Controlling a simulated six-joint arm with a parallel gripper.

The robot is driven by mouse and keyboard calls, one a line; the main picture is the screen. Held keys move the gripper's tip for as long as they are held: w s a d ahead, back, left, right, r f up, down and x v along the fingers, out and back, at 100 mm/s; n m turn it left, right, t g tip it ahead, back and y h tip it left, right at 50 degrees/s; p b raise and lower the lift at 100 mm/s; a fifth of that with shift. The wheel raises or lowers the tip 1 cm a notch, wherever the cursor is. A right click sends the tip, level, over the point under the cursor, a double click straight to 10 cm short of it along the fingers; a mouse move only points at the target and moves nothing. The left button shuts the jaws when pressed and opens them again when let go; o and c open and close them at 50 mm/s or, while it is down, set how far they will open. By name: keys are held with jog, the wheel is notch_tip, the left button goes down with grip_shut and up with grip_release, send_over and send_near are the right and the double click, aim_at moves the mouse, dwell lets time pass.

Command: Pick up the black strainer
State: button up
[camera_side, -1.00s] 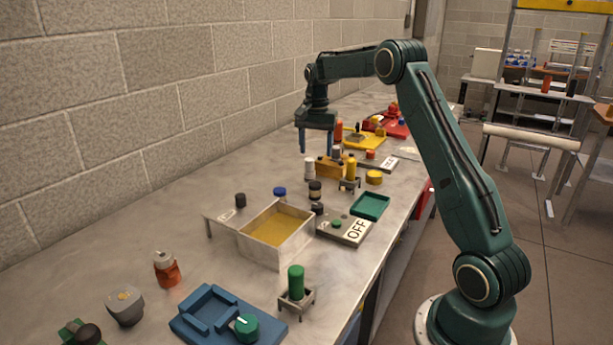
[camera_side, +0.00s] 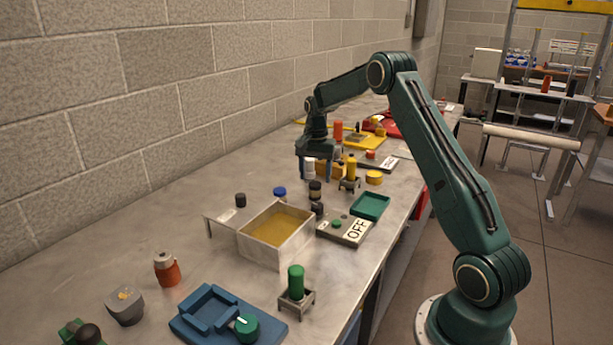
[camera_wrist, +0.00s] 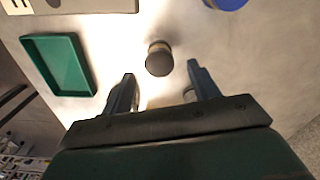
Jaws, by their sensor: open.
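A small dark cylinder with a tan band, which I take to be the black strainer (camera_side: 315,190), stands upright on the metal bench. In the wrist view the strainer (camera_wrist: 159,58) shows from above, just beyond the gap between my fingertips and roughly centred on it. My gripper (camera_side: 315,174) points down, close above and behind the strainer in the side view. In the wrist view my gripper (camera_wrist: 161,74) has its fingers apart with nothing held between them.
A green tray (camera_side: 370,206) and a grey OFF panel (camera_side: 346,229) are right of the strainer. A blue cap (camera_side: 280,192) and a cream-walled box (camera_side: 270,250) lie left and in front. A yellow bottle on a stand (camera_side: 351,168) is close to my gripper's right.

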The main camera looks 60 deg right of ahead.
aim_at(315, 183)
jog(key=shift+f, duration=2.6)
jog(key=c, duration=1.1)
jog(key=shift+r, duration=0.2)
notch_tip(315, 183, up, 20)
jog(key=shift+f, duration=0.15)
